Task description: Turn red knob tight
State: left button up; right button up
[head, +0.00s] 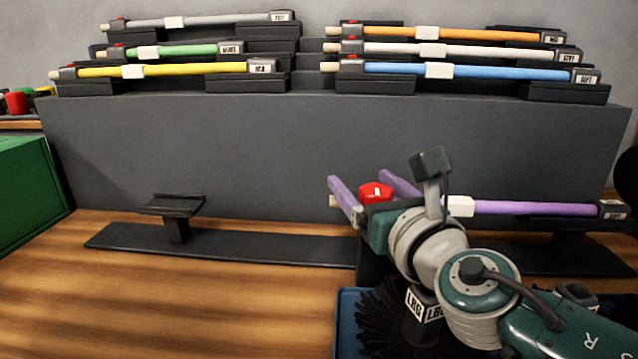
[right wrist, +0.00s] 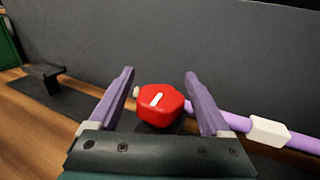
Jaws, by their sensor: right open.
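The red knob (head: 375,192) sits at the left end of a purple rod (head: 533,208), in front of the dark grey rack. It has a white mark on its top. My right gripper (head: 360,183) is open, with its purple fingers on either side of the knob. In the right wrist view the knob (right wrist: 160,103) lies between the fingertips (right wrist: 158,80), with a visible gap on both sides. The purple rod (right wrist: 235,122) runs off to the right behind the right finger. My right arm hides part of the rod and its support. My left gripper is not in view.
The grey rack (head: 200,150) holds several coloured rods on its upper steps. An empty black stand (head: 175,205) is at the left. A blue bin (head: 347,325) with a black brush (head: 385,315) is at the front. A green box (head: 25,190) is at the far left. The wooden table (head: 180,310) is clear at front left.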

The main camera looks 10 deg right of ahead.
jog(key=shift+s+p, duration=0.3)
jog(key=shift+s, duration=0.25)
jog(key=s+d+p, duration=0.1)
jog(key=s, duration=0.7)
jog(key=shift+s+p, duration=0.3)
jog(key=shift+s, duration=0.1)
